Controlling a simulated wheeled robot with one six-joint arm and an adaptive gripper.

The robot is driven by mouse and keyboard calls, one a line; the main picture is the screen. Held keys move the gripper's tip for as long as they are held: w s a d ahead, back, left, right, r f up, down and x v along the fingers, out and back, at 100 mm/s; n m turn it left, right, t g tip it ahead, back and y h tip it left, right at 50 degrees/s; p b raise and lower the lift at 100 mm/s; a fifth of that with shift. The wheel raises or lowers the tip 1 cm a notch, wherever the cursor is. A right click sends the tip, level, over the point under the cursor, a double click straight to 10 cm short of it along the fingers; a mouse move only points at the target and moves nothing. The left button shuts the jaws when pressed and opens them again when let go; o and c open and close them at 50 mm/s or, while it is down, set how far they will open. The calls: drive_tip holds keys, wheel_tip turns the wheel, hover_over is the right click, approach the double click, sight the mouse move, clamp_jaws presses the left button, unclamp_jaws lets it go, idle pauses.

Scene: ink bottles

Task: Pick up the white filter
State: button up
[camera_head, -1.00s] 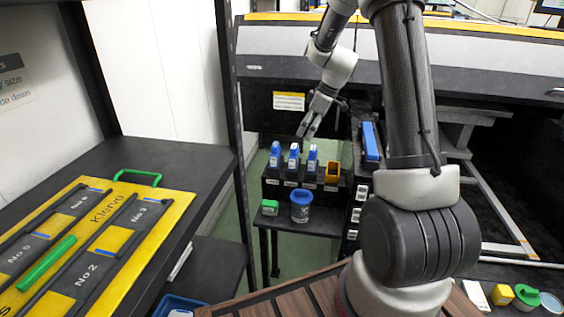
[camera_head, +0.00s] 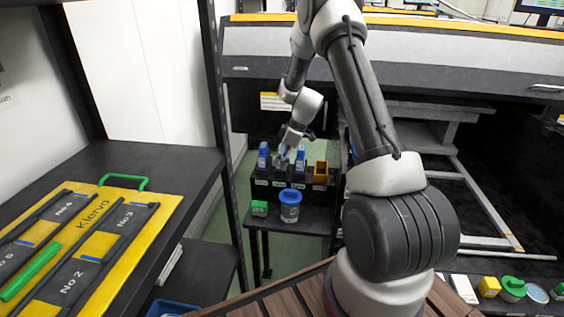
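I cannot tell which thing is the white filter. Blue-and-white bottles (camera_head: 263,157) stand in a black rack (camera_head: 258,190) with an orange container (camera_head: 320,171) at its right end. My gripper (camera_head: 284,152) points down at the rack's second slot from the left and partly covers what stands there. Its fingers are too small and overlapped to show whether they are open or shut, or whether they touch the bottle. Another blue-and-white bottle (camera_head: 300,160) stands just right of the gripper.
A small green box (camera_head: 260,208) and a blue-lidded clear jar (camera_head: 290,206) stand on a dark stand before the rack. A shelf with a yellow panel (camera_head: 110,215) is at left. A yellow box (camera_head: 489,287) and green-lidded jar (camera_head: 512,288) sit at lower right.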

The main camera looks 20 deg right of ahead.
drive_tip(key=shift+c, duration=0.4)
drive_tip(key=c, duration=1)
drive_tip(key=shift+c, duration=0.2)
